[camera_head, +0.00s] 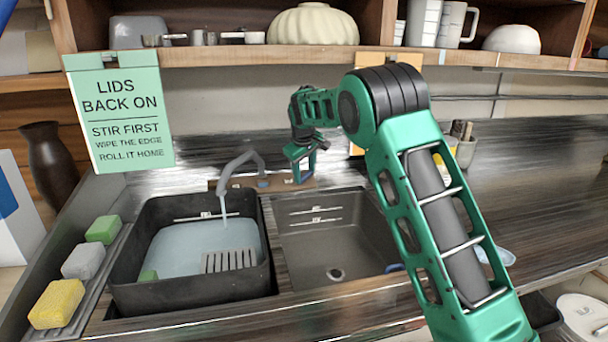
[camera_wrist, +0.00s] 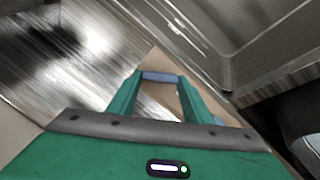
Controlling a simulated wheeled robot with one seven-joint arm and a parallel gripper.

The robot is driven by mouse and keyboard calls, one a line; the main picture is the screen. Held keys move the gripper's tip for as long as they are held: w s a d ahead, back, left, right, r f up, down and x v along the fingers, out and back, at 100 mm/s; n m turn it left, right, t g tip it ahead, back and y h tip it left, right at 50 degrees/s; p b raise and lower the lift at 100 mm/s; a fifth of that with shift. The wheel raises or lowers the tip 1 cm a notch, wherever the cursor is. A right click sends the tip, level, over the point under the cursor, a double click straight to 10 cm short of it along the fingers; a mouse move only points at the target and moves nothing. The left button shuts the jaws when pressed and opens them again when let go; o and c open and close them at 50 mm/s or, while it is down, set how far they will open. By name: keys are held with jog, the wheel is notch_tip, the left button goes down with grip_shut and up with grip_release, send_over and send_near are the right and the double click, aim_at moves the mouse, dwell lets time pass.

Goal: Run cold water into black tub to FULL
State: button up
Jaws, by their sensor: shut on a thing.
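The black tub (camera_head: 190,295) sits in the left part of the sink unit. A grey tap spout (camera_head: 240,164) arches over it, and a thin stream falls into pale blue water (camera_head: 190,245). A pale marked line (camera_head: 203,215) shows on the tub's back wall, and the water surface appears a little below it; its label is too small to read. My gripper (camera_head: 304,168) is behind the sink, right of the spout. In the wrist view, its fingers (camera_wrist: 160,82) are shut on a blue tap handle (camera_wrist: 160,76).
A grey slotted piece (camera_head: 229,261) and a green block (camera_head: 148,276) are in the tub. The right basin (camera_head: 335,240) is empty. Sponges (camera_head: 82,262) line the left ledge. A green sign (camera_head: 119,113) hangs at left. Dark counter (camera_head: 530,190) extends right.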

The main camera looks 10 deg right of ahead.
jog(key=shift+d, duration=0.1)
dwell(0.3)
jog(key=o, duration=1.1)
jog(key=shift+c, duration=0.2)
jog(key=shift+r, duration=0.1)
jog(key=v, duration=1)
jog(key=shift+r, duration=0.25)
